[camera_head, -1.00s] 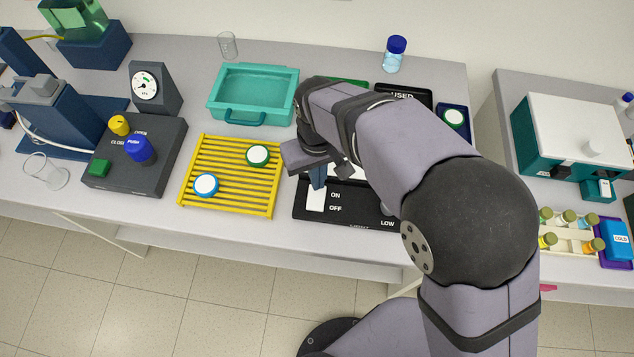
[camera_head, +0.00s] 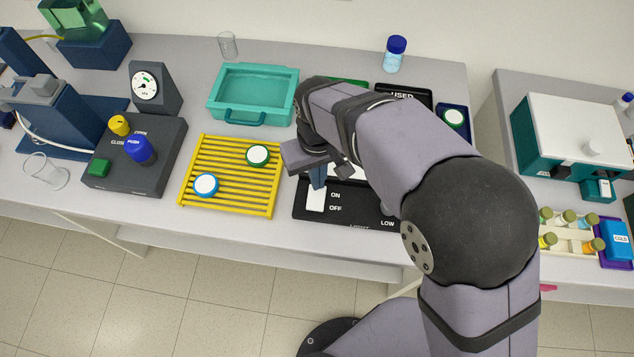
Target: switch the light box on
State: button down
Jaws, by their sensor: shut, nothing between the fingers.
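The light box (camera_head: 350,208) is a black panel at the front middle of the bench, largely hidden behind my arm. Its white rocker switch (camera_head: 315,200) is at its left, beside the printed words ON and OFF. A knob marked LOW lies partly hidden at its right. My gripper (camera_head: 318,185) is shut and empty, pointing down at the far, ON end of the switch. Its fingertips look to be at or just above the switch; I cannot tell whether they touch it. Whether the light box is lit cannot be told.
A yellow rack (camera_head: 187,187) with two round lidded pieces stands left of the light box. A teal tray (camera_head: 253,76) is behind it. A dark control box (camera_head: 150,178) with blue, yellow and green knobs is farther left. A bottle (camera_head: 395,55) stands at the back.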

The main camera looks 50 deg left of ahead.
jog(key=shift+f+b, duration=0.6)
jog(key=shift+f, duration=0.4)
dwell(0.6)
jog(key=shift+r, duration=0.1)
jog(key=shift+r+p, duration=3.05)
jog(key=shift+r, duration=0.45)
jog(key=shift+a, duration=0.1)
